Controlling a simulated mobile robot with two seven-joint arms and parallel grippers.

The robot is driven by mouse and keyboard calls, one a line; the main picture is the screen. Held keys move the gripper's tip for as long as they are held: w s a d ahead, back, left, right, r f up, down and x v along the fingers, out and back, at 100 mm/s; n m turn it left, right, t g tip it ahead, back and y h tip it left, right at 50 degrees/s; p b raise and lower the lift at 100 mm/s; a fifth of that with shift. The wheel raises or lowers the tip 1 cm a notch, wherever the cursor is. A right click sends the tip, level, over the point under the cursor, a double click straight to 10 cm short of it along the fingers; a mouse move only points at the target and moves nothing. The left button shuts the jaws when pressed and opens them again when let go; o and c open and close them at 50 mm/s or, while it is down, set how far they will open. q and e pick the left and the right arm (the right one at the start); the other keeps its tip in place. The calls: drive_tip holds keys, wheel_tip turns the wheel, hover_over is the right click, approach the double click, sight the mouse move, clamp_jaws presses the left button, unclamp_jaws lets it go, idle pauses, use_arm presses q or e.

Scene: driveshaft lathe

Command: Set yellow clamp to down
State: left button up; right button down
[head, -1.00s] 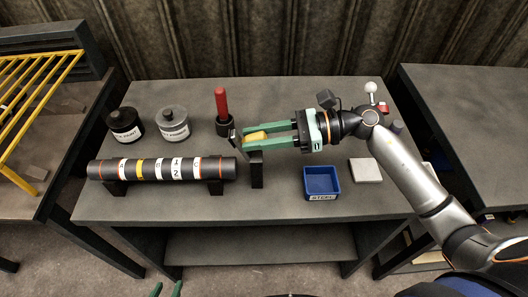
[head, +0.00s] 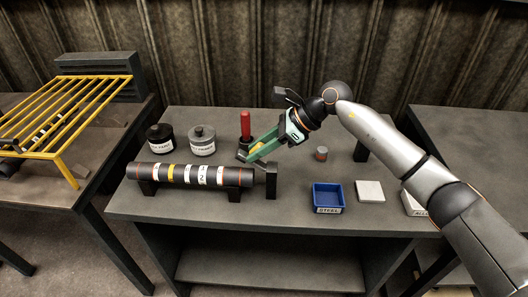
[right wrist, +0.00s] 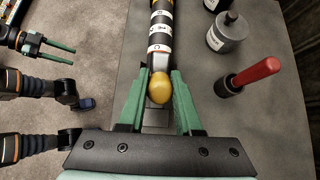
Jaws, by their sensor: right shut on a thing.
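The yellow clamp (right wrist: 159,88) shows as a rounded yellow handle at the near end of the dark banded shaft in the right wrist view. My right gripper (right wrist: 158,76) has its two green fingers on either side of the handle, shut on it. In the head view the right gripper (head: 249,156) points down and left at the shaft's right end, with a bit of the yellow handle (head: 258,148) between the fingers. The clamp's base is mostly hidden. My left gripper (right wrist: 46,48) is at the left of the right wrist view, fingers apart and empty, away from the clamp.
The shaft (head: 190,174) rests on black supports. A red-handled tool (head: 245,125) stands close behind the right gripper. Black (head: 160,138) and grey (head: 202,141) containers stand behind the shaft. A blue bin (head: 328,198) and a pale square block (head: 370,191) lie to the right.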

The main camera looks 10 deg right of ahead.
sight(243, 153)
drive_tip(key=shift+w+a+g+h+p, duration=0.2)
drive_tip(key=shift+a+g+h+p, duration=0.25)
drive_tip(key=shift+h, duration=0.45)
drive_tip(key=shift+w+a+f+h, duration=0.15)
drive_tip(key=shift+a+f+h, duration=0.25)
drive_tip(key=shift+h, duration=0.5)
drive_tip(key=shift+w+a+f+g+h, duration=0.1)
drive_tip(key=shift+a+f+g+h, duration=0.35)
drive_tip(key=shift+h, duration=0.55)
use_arm(q)
drive_tip(key=shift+w+a+r, duration=0.1)
drive_tip(key=shift+a+r, duration=0.35)
drive_tip(key=shift+r, duration=0.25)
use_arm(e)
drive_tip(key=shift+a+f+h, duration=0.35)
drive_tip(key=shift+h, duration=0.35)
drive_tip(key=c, duration=0.6)
unclamp_jaws()
use_arm(q)
drive_tip(key=shift+f+b, duration=0.65)
drive_tip(key=shift+f, duration=0.05)
use_arm(e)
wheel_tip(243, 153, up, 12)
drive_tip(key=d, duration=0.1)
drive_tip(key=shift+s+d+r, duration=0.15)
drive_tip(key=shift+s+d, duration=0.1)
drive_tip(key=shift+d, duration=0.1)
